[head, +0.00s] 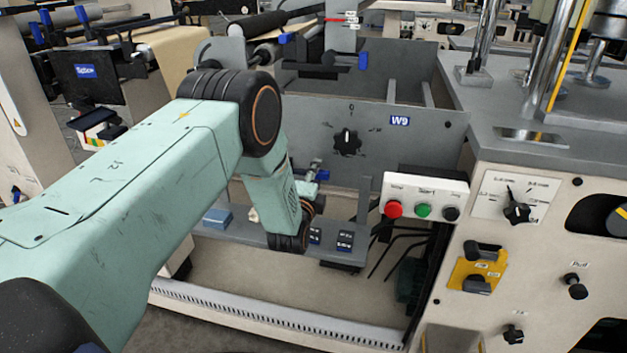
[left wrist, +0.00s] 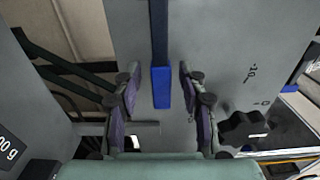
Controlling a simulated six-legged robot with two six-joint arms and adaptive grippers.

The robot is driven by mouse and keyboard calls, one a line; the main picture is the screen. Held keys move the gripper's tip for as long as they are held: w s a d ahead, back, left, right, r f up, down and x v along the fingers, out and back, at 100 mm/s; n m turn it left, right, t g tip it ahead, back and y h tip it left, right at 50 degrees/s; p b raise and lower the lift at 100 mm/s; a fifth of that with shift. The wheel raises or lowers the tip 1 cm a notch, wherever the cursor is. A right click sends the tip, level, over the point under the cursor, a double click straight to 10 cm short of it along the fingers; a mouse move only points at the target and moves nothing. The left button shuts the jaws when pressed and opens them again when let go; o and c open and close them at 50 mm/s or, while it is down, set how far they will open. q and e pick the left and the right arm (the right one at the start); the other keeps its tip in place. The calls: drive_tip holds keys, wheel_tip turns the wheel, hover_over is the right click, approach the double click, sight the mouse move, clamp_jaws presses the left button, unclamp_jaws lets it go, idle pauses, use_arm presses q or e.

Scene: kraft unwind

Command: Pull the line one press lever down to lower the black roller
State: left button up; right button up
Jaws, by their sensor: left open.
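In the left wrist view, a dark lever bar with a blue end (left wrist: 161,88) reaches down from the top edge. My left gripper (left wrist: 158,75) is open, one purple-padded finger on each side of the blue end, with gaps to both. In the head view, my left gripper (head: 316,172) is small and partly hidden by my arm, in front of the grey W9 panel; small blue parts show there. A black roller (head: 258,24) lies across the top of the machine; I cannot tell whether this lever moves it. My right gripper is not in view.
A black knob (head: 347,141) is on the W9 panel, and also shows close by in the left wrist view (left wrist: 243,128). A white button box (head: 425,197) and a beige control cabinet (head: 540,260) stand to the right. A grey shelf with dark blocks (head: 345,241) lies below.

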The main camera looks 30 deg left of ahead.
use_arm(q)
drive_tip(key=v, duration=1.2)
idle(0.3)
drive_tip(key=s+d+f+n+g+h, duration=0.35)
drive_tip(key=s+f+n+g, duration=0.45)
drive_tip(key=s+f+n, duration=0.55)
drive_tip(key=s+d+f+g, duration=0.1)
drive_tip(key=s+f+g, duration=0.1)
drive_tip(key=s, duration=0.6)
drive_tip(key=s+d+f+n+g, duration=0.1)
drive_tip(key=s+g, duration=0.3)
drive_tip(key=s, duration=0.4)
drive_tip(key=s+d+f+n+g+h, duration=0.1)
drive_tip(key=s+d+f+g, duration=0.1)
drive_tip(key=s, duration=0.7)
drive_tip(key=shift+f+g, duration=0.7)
